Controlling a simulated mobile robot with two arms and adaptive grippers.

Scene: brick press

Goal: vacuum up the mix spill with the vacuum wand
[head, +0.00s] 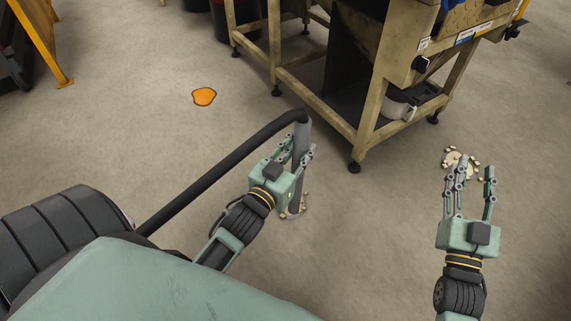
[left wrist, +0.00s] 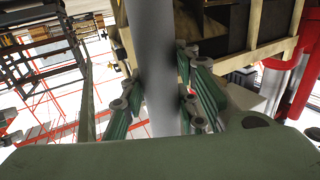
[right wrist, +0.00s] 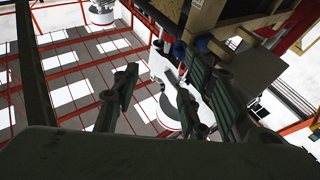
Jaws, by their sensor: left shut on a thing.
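The vacuum wand (head: 300,150) is a grey tube with a dark hose (head: 220,165) leading from its top down to the left. My left gripper (head: 296,150) is shut around the wand, which also shows between the fingers in the left wrist view (left wrist: 155,60). The wand's lower end reaches the floor at a small patch of pale mix crumbs (head: 297,211), partly hidden by the wand and gripper. A second pale mix patch (head: 460,163) with several crumbs lies on the right, partly behind my right gripper (head: 474,172). My right gripper is open and empty above the floor.
A beige machine frame (head: 365,130) on black feet stands at the back right, close to the wand. An orange spot (head: 204,97) lies on the floor at upper left. A yellow frame (head: 45,40) stands at far left. The floor between the two patches is clear.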

